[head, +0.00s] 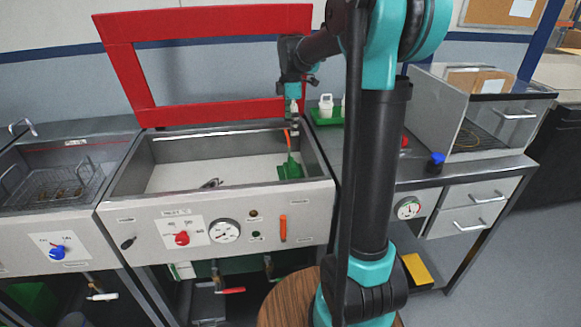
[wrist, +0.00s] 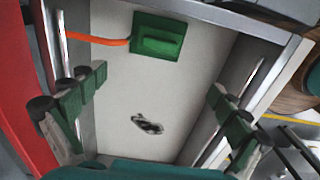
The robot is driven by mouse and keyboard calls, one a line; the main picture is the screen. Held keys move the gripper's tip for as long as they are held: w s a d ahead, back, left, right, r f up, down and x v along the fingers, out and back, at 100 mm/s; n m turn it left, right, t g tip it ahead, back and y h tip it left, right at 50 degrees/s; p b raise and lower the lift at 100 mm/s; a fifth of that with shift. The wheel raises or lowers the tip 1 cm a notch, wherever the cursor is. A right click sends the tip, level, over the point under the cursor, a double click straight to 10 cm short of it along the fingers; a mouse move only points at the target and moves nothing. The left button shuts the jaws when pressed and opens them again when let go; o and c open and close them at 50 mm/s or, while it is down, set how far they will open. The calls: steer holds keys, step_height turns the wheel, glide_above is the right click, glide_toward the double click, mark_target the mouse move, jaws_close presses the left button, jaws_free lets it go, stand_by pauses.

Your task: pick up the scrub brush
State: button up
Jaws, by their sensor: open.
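The scrub brush (head: 290,169) has a green head and an orange handle. It is in the right part of the basin (head: 215,173), its handle sloping up toward the back wall. In the wrist view the green head (wrist: 158,40) is at the top middle, and the handle runs left toward the basin's side. My gripper (head: 294,124) is above the back right of the basin, over the handle end. In the wrist view its two green-padded fingers (wrist: 157,103) are wide apart with nothing between them. Gripper and brush appear apart.
A raised red frame (head: 210,22) stands behind the basin. A green tray (head: 328,117) with white items is right of my gripper. A clear-sided box (head: 480,110) stands further right, and a wire basket (head: 62,186) is left.

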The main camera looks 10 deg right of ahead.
mark_target(292, 162)
step_height(292, 162, down, 16)
steer(key=shift+w+d+f, duration=0.1)
steer(key=shift+f, duration=0.15)
stand_by(0.4)
steer(key=c, duration=1.6)
